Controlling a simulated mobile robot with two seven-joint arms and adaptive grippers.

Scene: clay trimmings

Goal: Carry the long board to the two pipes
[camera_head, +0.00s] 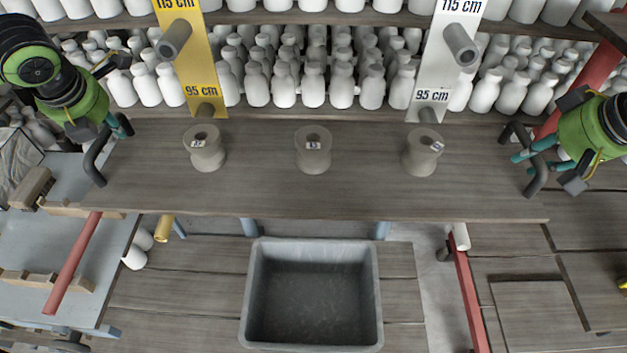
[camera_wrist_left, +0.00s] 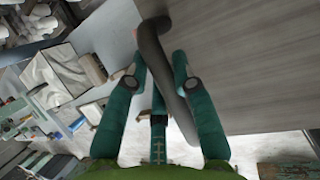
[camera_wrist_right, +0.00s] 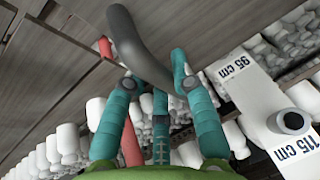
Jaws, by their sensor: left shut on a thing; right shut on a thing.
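The long grey-brown board (camera_head: 260,190) spans the middle of the head view, looking roughly level, with a dark curved handle at each end. Three grey clay spools (camera_head: 204,150) with small labels stand upright on it. My left gripper (camera_head: 120,127) is shut on the left handle (camera_head: 93,163), also seen in the left wrist view (camera_wrist_left: 152,42). My right gripper (camera_head: 527,152) is shut on the right handle (camera_head: 540,178), also seen in the right wrist view (camera_wrist_right: 125,30). Grey pipes stick out at 115 cm from a yellow strip (camera_head: 190,65) and a white strip (camera_head: 447,75); lower pipes show at 95 cm.
Shelves behind hold many white bottles (camera_head: 313,85). A grey bin (camera_head: 312,241) stands below the board's front edge. A red bar (camera_head: 73,263) is at lower left, another (camera_head: 467,300) at lower right. A grey table (camera_head: 40,245) with wooden pieces is at left.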

